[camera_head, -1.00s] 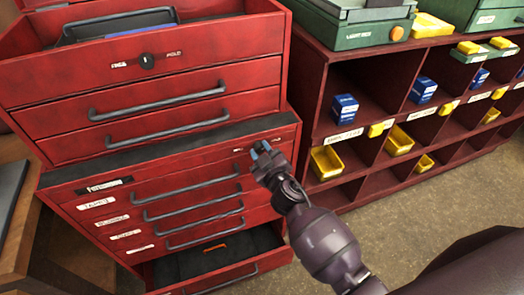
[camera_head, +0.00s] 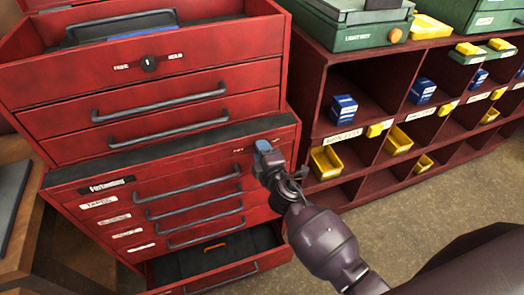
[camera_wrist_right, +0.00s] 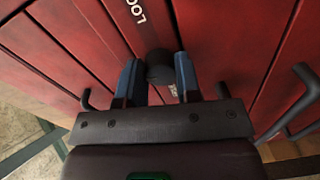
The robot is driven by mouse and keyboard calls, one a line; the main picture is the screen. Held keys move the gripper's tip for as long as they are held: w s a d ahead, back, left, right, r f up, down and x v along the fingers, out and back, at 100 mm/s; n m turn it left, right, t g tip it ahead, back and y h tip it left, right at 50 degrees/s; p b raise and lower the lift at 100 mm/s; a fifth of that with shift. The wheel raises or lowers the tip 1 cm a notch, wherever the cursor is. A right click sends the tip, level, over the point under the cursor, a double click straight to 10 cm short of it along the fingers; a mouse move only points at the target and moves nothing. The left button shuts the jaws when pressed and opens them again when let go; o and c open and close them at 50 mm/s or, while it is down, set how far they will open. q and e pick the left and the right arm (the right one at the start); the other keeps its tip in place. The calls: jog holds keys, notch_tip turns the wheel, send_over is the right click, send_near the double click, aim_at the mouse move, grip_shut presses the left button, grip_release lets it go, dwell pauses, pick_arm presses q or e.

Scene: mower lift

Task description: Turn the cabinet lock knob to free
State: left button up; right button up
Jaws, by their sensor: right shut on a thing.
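The red lower cabinet (camera_head: 200,165) has a dark round lock knob (camera_wrist_right: 160,66) near the right end of its top panel. In the right wrist view the knob sits between the two blue fingers of my right gripper (camera_wrist_right: 159,76), and part of a white "LOC…" label shows above it. My right gripper is shut on this knob; in the head view the gripper (camera_head: 263,147) hides it. The knob's pointer direction cannot be told. My left gripper is not in view.
A red upper chest (camera_head: 60,80) with its own black knob (camera_head: 149,63) between "FREE" and "HOLD" stands on top. The bottom drawer (camera_head: 215,278) is open. A red cubby shelf (camera_head: 318,110) with blue boxes and yellow bins stands to the right. A wooden bench (camera_head: 22,235) is at left.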

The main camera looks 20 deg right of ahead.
jog(key=shift+n, duration=0.9)
jog(key=o, duration=0.9)
jog(key=s, duration=1)
jog(key=shift+s+d+r, duration=0.15)
jog(key=shift+s+r, duration=0.15)
jog(key=shift+s, duration=0.1)
